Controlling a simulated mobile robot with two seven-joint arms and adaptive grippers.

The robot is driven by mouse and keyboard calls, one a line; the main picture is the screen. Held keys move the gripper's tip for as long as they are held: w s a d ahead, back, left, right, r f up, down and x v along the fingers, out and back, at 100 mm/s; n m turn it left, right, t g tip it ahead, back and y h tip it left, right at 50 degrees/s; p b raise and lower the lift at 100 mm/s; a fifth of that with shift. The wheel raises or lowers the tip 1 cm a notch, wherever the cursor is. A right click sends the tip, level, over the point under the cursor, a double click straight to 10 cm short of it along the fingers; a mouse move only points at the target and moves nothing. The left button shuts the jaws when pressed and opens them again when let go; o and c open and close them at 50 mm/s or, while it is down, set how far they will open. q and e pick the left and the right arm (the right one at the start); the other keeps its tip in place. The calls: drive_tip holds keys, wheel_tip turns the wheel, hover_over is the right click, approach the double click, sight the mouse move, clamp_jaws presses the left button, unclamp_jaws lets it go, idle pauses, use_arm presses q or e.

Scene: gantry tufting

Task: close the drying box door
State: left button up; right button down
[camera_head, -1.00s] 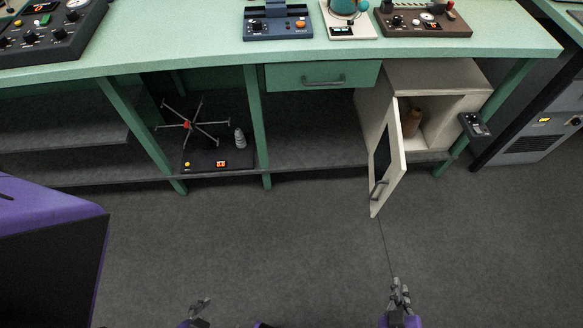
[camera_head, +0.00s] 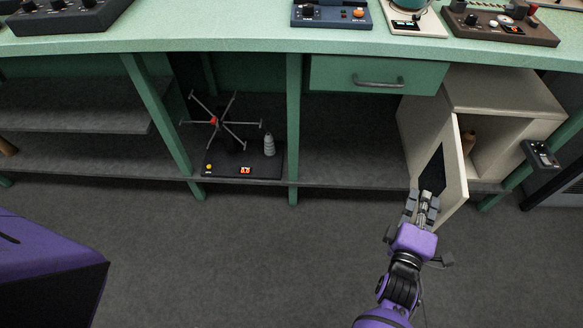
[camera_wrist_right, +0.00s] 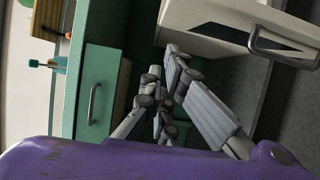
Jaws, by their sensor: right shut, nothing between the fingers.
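The drying box (camera_head: 500,92) is a cream cabinet under the right end of the bench. Its door (camera_head: 456,185) stands wide open, hinged at the left of the opening and swung out towards me, with a dark window on its outer face. A brown cone-shaped item (camera_head: 468,142) sits inside. My right gripper (camera_head: 428,194) is shut and empty, at the left, outer side of the door, covering its handle in the head view. The handle (camera_wrist_right: 285,48) shows in the right wrist view, right of the fingers (camera_wrist_right: 165,72). Whether the fingers touch the door is unclear. My left gripper is out of view.
A green drawer (camera_head: 376,76) is shut, left of the box. A spindly-armed device (camera_head: 240,165) stands on the lower shelf (camera_head: 335,150). A small control unit (camera_head: 540,154) is on the right bench leg. The floor (camera_head: 240,255) before the bench is clear.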

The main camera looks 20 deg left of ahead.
drive_tip(key=w+d, duration=0.4)
drive_tip(key=w, duration=0.1)
drive_tip(key=shift+w+d, duration=0.2)
drive_tip(key=shift+d, duration=0.15)
